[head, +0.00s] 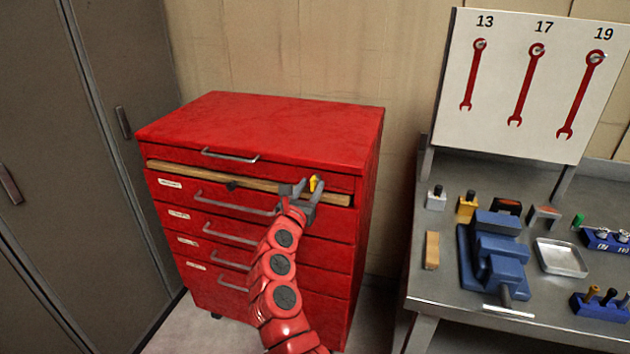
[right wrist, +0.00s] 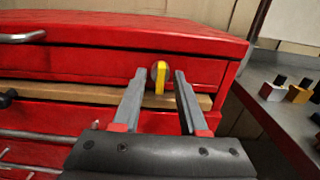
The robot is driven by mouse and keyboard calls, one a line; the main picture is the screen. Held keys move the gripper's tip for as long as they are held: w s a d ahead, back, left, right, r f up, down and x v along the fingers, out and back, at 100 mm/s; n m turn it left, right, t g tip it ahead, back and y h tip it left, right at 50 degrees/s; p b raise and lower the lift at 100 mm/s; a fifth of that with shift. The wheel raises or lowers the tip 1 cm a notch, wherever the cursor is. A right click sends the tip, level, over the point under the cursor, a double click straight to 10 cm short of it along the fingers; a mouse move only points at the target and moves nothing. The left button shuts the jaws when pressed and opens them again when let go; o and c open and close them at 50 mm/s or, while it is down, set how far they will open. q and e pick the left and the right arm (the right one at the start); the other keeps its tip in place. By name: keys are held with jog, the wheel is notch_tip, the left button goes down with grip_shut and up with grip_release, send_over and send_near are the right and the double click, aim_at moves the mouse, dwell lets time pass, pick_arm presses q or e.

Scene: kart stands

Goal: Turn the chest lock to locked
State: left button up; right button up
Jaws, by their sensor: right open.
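The red chest (head: 250,130) stands against the wall in the head view, with several drawers and metal handles. Its lock (head: 313,183) is a yellow knob at the right end of the top drawer front. In the right wrist view the lock's yellow grip (right wrist: 160,78) stands upright on a dark round base. My right gripper (head: 302,187) is at the lock, open; in the right wrist view its two fingers (right wrist: 158,77) lie either side of the yellow grip, with gaps showing on both sides. My left gripper is not in view.
A wooden strip (head: 215,178) runs across the chest front below the top drawer. A workbench (head: 470,282) with a blue vise (head: 497,250) stands at right, below a board (head: 510,135) with hanging wrenches. Grey lockers (head: 60,120) stand at left.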

jog(key=shift+w+d, duration=0.15)
jog(key=shift+w, duration=0.15)
grip_shut()
jog(key=shift+r, duration=0.1)
dwell(0.4)
jog(key=n+p, duration=0.2)
jog(key=n, duration=0.1)
jog(key=shift+r, duration=0.15)
jog(key=n+p, duration=0.3)
jog(key=n, duration=0.2)
jog(key=n+p, duration=0.4)
jog(key=n, duration=0.1)
jog(key=n+p, duration=0.4)
jog(key=n, duration=0.1)
jog(key=shift+a+f, duration=0.25)
jog(key=shift+f, duration=0.15)
jog(key=shift+p, duration=0.3)
